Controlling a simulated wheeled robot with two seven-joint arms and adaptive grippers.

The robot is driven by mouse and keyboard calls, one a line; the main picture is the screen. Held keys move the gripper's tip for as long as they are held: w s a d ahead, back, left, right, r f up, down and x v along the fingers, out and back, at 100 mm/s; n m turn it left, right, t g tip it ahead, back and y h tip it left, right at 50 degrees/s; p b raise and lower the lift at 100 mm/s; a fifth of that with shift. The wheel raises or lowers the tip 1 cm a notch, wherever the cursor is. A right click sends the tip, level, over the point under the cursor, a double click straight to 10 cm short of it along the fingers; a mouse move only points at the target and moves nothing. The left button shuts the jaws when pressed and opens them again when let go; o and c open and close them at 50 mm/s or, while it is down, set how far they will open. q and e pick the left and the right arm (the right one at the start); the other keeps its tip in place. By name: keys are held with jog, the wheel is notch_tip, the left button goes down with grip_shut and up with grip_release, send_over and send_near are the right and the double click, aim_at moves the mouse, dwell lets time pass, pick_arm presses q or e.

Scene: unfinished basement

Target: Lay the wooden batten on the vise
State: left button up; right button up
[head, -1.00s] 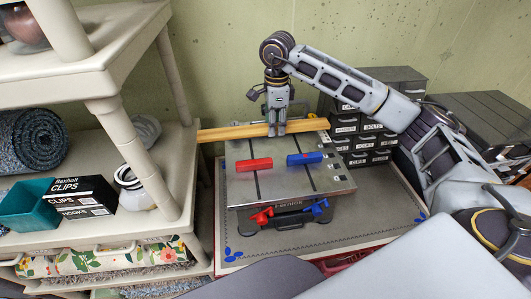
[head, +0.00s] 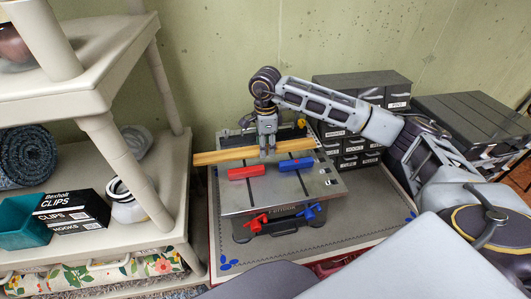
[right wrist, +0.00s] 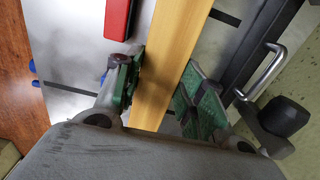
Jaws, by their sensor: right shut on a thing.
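The vise (head: 255,197) is a grey metal worktop with a red block (head: 246,172) and a blue block (head: 297,164) on top, and red and blue handles at its front. The long pale wooden batten (head: 222,156) lies crosswise over its back part, behind the blocks, its left end sticking out past the vise. My right gripper (head: 267,152) is shut on the batten near its middle from above. In the right wrist view the batten (right wrist: 178,50) runs between the green-padded fingers (right wrist: 165,95). I cannot tell whether it touches the vise top. My left gripper is out of view.
A beige shelf unit (head: 150,215) with a clips box (head: 72,211) and a teal bin (head: 22,222) stands close on the left, near the batten's left end. Dark drawer cabinets (head: 362,90) stand behind right. The grey mat (head: 370,205) is clear right of the vise.

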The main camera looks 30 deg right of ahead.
aim_at(266, 159)
jog(key=shift+f+p, duration=0.45)
jog(key=shift+f, duration=1.4)
jog(key=shift+f, duration=0.2)
jog(key=o, duration=0.9)
jog(key=shift+r, duration=0.2)
jog(key=shift+r, duration=0.2)
notch_tip(266, 159, up, 12)
jog(key=b, duration=0.2)
jog(key=shift+f+b, duration=0.2)
jog(key=shift+b, duration=0.1)
